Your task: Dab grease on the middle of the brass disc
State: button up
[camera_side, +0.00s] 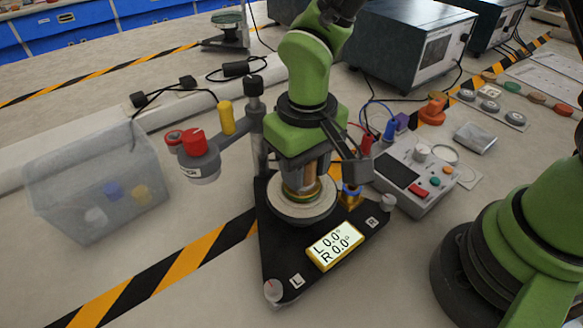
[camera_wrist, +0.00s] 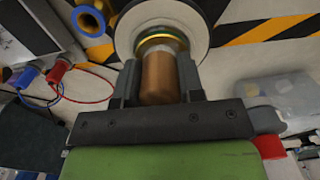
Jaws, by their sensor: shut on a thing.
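My gripper (camera_side: 303,172) points down over a round pale plate (camera_side: 280,209) on a black triangular base (camera_side: 278,240). It is shut on a copper-brown cylinder, which shows between the two fingers in the wrist view (camera_wrist: 160,78). A brass-coloured round edge shows under the cylinder, on the plate, in the side view (camera_side: 302,193) and the wrist view (camera_wrist: 163,43); it seems to be the brass disc. The cylinder and fingers hide the disc's middle. I cannot tell whether the cylinder's lower end touches the disc. No grease is clearly visible.
A lit display (camera_side: 335,244) reads L 0.0°, R 0.0°. A dark post with a side arm and red knob (camera_side: 193,140) stands close left of my gripper. A control box (camera_side: 415,175) is at right. A clear bin (camera_side: 95,185) is at left. Bench front is open.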

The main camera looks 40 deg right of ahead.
jog(key=shift+d, duration=1.6)
jog(key=shift+a, duration=3.4)
jog(key=shift+w+d, duration=0.25)
jog(key=shift+d, duration=3.15)
jog(key=shift+a, duration=3.45)
notch_tip(320, 180, up, 8)
jog(key=shift+d, duration=0.15)
